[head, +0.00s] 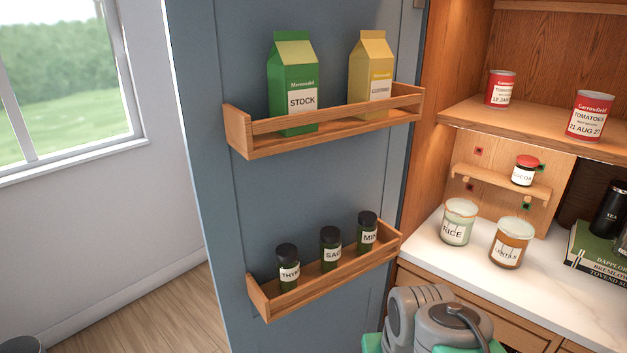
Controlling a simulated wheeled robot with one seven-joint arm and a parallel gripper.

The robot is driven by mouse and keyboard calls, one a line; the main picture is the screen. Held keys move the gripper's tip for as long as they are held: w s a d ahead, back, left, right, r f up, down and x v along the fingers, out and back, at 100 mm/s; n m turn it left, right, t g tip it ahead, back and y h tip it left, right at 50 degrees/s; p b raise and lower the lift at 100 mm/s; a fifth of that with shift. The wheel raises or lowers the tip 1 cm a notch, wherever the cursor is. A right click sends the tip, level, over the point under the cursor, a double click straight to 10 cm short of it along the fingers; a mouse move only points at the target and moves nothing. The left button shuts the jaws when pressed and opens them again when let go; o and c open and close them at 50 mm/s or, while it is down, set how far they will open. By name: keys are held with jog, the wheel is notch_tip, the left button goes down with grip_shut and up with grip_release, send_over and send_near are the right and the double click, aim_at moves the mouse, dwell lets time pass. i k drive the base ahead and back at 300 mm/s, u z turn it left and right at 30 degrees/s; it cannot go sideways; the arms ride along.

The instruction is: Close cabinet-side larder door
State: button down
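The larder door (330,180) is a blue-grey panel that stands open to the left of the larder, with its inner face toward me. Its upper wooden rack (330,131) holds a green stock carton (291,85) and a yellow carton (371,65). Its lower wooden rack (330,284) holds three dark-capped spice jars (330,248). The door's right edge meets the wooden larder frame (431,110). Part of my arm shows at the bottom, in front of the larder. My gripper is not visible.
Inside the larder, tomato tins (592,116) stand on a shelf. A rice jar (458,222) and a lentil jar (511,243) stand on the white counter (560,290), with books (590,248) at the right. A window (65,85) and open wooden floor (165,315) lie to the left.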

aim_at(257, 189)
jog(key=z, duration=3.5)
jog(key=k, duration=2.8)
jog(key=u, duration=3.45)
jog(key=i, duration=0.2)
jog(key=u, duration=0.05)
